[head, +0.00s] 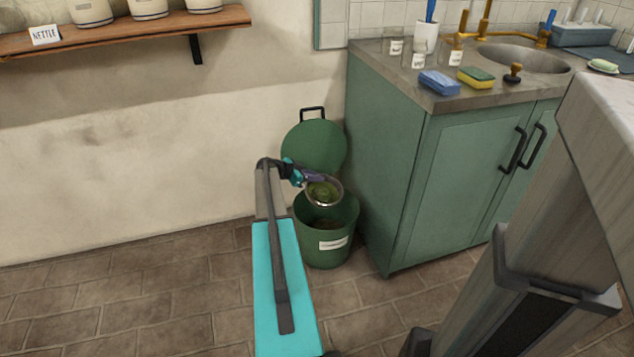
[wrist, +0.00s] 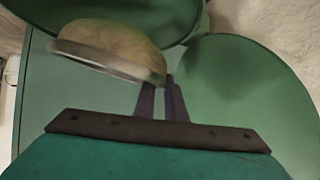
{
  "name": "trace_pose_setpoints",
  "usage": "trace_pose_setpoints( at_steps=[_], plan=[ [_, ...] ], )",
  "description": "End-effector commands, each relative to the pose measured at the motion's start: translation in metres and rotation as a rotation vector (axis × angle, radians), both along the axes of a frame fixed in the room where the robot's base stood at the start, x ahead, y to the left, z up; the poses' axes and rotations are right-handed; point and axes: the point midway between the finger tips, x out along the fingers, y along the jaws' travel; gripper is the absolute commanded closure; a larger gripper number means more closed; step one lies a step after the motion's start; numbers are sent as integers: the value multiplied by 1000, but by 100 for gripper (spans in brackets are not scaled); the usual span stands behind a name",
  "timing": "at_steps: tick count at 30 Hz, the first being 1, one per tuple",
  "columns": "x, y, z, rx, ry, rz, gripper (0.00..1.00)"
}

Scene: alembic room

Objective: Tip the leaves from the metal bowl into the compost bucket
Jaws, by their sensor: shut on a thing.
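The metal bowl (head: 337,185) is in my gripper (head: 308,177), above the open mouth of the green compost bucket (head: 325,249). Green leaves (head: 322,192) show inside the bowl in the head view. In the wrist view, my gripper (wrist: 164,98) is shut at the rim of the bowl (wrist: 112,46), which shows its rounded outside and a nearly edge-on rim. I cannot tell its exact tilt. The bucket has a white label on its front. Its inside is partly hidden by the bowl, with something brown low inside.
A round green lid (head: 315,146) with a black handle stands up behind the bucket, against the wall. A green cabinet (head: 395,170) stands close on the right, with a sink and sponges on top. A wooden shelf (head: 120,40) hangs upper left. The tiled floor at left is clear.

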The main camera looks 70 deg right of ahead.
Motion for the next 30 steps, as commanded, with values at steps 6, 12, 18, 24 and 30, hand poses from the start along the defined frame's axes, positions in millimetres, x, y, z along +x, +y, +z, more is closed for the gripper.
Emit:
trace_pose_setpoints(
  at_steps=[6,12,18,24,30],
  plan=[
    [6,-2,22,-62,-161,0,100],
    [11,-3,31,-127,-334,-1,100],
    [15,-6,40,-191,-504,-1,100],
    [21,-7,49,-250,-663,0,100],
    [14,-6,44,-269,-709,-2,100]
  ],
)
